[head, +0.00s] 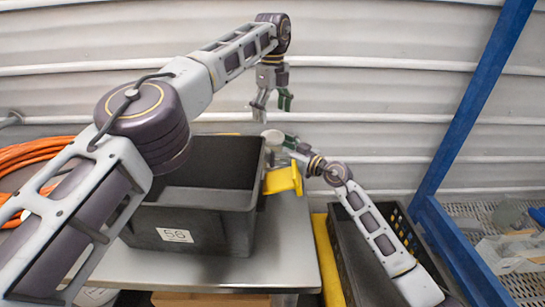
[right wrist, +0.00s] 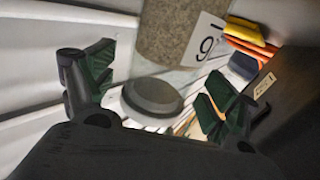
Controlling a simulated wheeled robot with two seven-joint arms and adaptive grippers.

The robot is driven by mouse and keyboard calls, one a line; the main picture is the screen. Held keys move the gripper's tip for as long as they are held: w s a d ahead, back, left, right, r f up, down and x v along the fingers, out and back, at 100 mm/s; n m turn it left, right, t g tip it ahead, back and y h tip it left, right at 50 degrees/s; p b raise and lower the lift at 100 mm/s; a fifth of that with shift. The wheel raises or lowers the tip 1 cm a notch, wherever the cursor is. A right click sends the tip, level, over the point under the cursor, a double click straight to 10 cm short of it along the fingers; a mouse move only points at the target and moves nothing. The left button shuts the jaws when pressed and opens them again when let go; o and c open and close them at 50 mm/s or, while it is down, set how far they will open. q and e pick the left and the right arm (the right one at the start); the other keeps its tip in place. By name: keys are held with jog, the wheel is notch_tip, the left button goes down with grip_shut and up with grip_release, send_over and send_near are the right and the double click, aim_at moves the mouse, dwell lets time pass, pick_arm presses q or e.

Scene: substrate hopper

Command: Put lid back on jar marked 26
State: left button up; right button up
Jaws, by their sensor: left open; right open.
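A round grey lid-like disc (right wrist: 152,98) lies between the spread fingers of my right gripper (right wrist: 160,86) in the right wrist view, with no clear contact. A pale round top (head: 272,136) beside the right gripper (head: 284,142) in the head view may be the same thing. A jar with grainy brown contents (right wrist: 180,30) stands beyond the disc; its white label (right wrist: 206,38) is partly cut off and shows a 9. No marking 26 is readable. My left gripper (head: 272,108) is open and empty, pointing down above the back of the table.
A black bin labelled 56 (head: 173,237) stands on the metal table (head: 290,245). A yellow object (head: 283,180) is beside it. A black crate (head: 352,262) is at right, near a blue post (head: 470,110). Orange hose (head: 35,155) lies at left. A corrugated wall closes the back.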

jog(key=shift+x, duration=1.1)
jog(key=shift+c, duration=0.3)
